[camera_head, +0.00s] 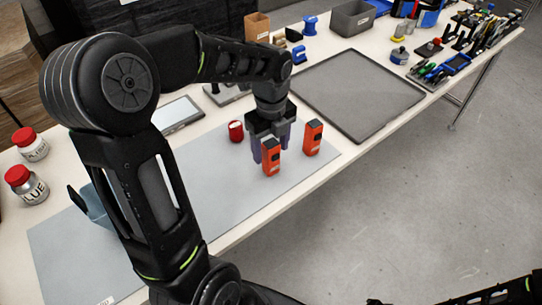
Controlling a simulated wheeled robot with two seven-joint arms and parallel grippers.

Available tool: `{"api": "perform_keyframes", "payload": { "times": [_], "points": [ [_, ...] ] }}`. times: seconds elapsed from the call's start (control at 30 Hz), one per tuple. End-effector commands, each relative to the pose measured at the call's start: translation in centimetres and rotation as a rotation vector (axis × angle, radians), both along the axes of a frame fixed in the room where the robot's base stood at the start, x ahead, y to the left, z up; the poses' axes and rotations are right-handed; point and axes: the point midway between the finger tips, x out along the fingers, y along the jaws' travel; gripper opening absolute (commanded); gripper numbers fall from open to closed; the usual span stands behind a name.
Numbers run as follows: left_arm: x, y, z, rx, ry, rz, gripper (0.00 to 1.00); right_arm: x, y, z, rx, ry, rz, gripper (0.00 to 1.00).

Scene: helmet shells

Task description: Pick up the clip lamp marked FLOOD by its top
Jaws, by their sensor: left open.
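Two orange-red clip lamps with dark tops stand upright on the grey mat. The nearer lamp (271,160) is at my left gripper, and the other lamp (313,138) stands a little to its right. Their markings are too small to read, so I cannot tell which is marked FLOOD. My left gripper (271,147) points down, open, with its purple-grey fingers close by the nearer lamp's top. I cannot tell whether they touch it. The hand hides part of the space behind this lamp. My right gripper is not in view.
A red cylinder (236,131) stands just left of the left gripper. Two red-lidded glue jars (30,186) are at the far left. A dark flat tray (357,92) lies behind the lamps. The grey mat (235,200) is bare in front, up to the table edge.

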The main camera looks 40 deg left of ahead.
Motion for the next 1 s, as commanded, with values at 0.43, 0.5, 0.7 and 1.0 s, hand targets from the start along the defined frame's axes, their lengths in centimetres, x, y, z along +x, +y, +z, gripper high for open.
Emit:
{"api": "perform_keyframes", "payload": {
  "times": [0.43,0.5,0.7,1.0],
  "points": [
    [0.0,0.0,-3.0,0.000,-0.001,0.000,0.62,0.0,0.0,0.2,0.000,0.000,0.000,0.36],
    [0.0,0.0,-3.0,0.000,-0.001,0.000,0.62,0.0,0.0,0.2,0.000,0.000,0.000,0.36],
    [0.0,0.0,-2.9,-0.001,-0.001,0.000,0.62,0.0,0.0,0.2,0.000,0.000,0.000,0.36],
    [0.0,0.0,-2.9,-0.001,-0.001,0.000,0.48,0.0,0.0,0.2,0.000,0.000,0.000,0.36]
  ]
}}
